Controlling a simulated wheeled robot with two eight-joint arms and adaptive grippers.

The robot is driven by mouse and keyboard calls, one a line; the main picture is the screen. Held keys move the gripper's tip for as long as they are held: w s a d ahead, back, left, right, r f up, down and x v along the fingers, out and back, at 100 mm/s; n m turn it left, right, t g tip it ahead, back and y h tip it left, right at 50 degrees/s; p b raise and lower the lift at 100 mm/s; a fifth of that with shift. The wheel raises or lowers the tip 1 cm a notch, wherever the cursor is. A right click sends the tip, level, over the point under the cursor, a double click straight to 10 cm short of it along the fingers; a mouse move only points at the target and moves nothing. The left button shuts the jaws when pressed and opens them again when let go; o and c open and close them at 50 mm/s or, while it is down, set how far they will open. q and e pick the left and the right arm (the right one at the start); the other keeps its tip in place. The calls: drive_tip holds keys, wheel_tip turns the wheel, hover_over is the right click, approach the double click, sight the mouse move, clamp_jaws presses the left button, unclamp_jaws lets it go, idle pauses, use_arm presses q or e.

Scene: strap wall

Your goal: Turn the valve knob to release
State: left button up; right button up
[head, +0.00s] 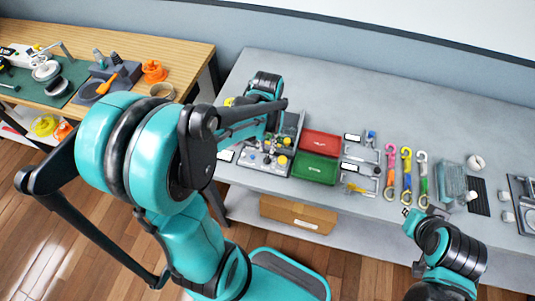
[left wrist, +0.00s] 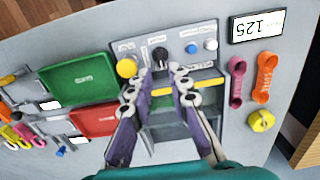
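A grey control panel (left wrist: 170,42) lies ahead in the left wrist view, with a yellow knob (left wrist: 127,67), a black knob (left wrist: 160,53), a small blue knob (left wrist: 191,48) and a pale blue-white button (left wrist: 211,44). The labels are too small to read, so I cannot tell which is the valve knob. My left gripper (left wrist: 162,72) has its two fingers apart. The tips are close to the black knob, which shows in the gap between them; contact cannot be told. In the head view my left arm covers part of the panel (head: 256,168).
A display (left wrist: 257,26) reading 125 sits beside the panel. Green (left wrist: 77,80) and red (left wrist: 95,119) trays lie on the panel's other side. A wooden workbench (head: 180,55) stands at left in the head view.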

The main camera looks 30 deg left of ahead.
sight(267, 157)
use_arm(q)
wheel_tip(267, 157, down, 6)
drive_tip(key=shift+f+b, duration=0.2)
drive_tip(key=shift+b, duration=0.9)
clamp_jaws()
